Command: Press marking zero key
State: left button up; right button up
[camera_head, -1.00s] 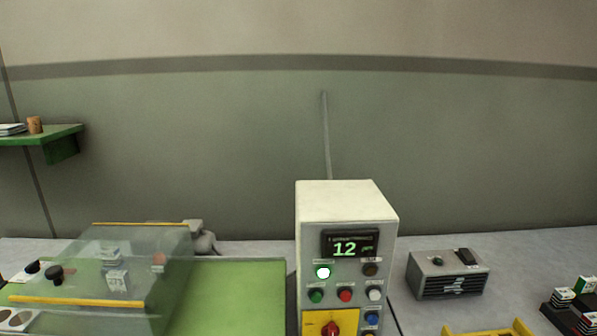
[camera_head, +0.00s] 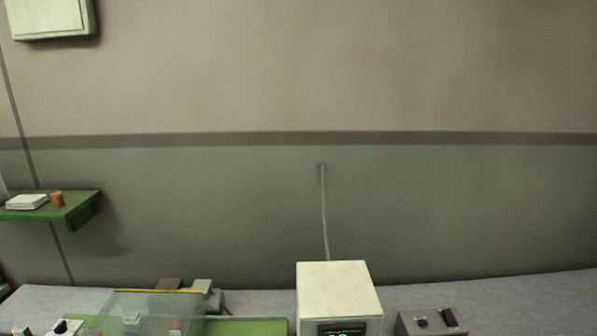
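The cream control box (camera_head: 338,290) stands at the bottom centre of the head view. Only its top and the upper strip of its front show. The upper part of its dark display (camera_head: 342,328) is at the bottom edge, and its reading is cut off. The keys on the box's front are below the picture, so I cannot see a marking zero key. Neither of my grippers is in view.
A clear-covered machine (camera_head: 155,305) on a green base stands left of the box. A small grey device (camera_head: 430,322) is to its right. A green shelf (camera_head: 62,210) with a cork and papers juts from the left wall. The grey bench (camera_head: 520,300) is clear at right.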

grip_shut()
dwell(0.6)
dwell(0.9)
